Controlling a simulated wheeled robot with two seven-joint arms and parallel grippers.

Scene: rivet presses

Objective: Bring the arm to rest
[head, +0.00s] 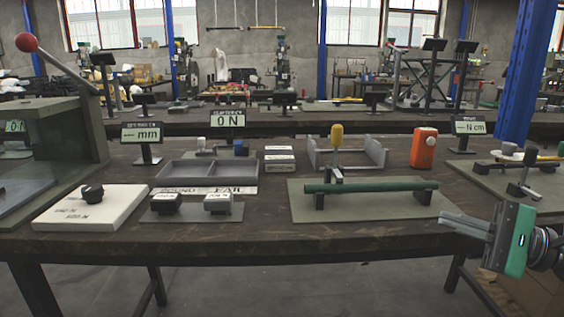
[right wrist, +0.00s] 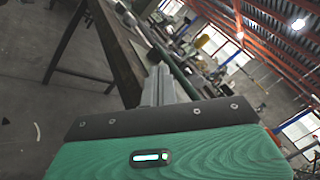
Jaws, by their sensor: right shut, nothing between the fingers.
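My right gripper (head: 466,226) is at the right of the head view, at the front edge of the workbench (head: 300,232). Its grey fingers point left and are together, with nothing between them. In the right wrist view the fingers (right wrist: 158,85) show beyond the green gripper body, with the bench edge behind them. The fingertips are apart from the green bar (head: 372,187), which lies on supports on a grey-green plate. My left gripper is not in view.
A red-knobbed lever press (head: 50,130) stands at the far left. A white board with a black knob (head: 88,207), a grey divided tray (head: 208,172), an orange box (head: 423,148) and small displays (head: 142,134) stand on the bench. Floor in front is free.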

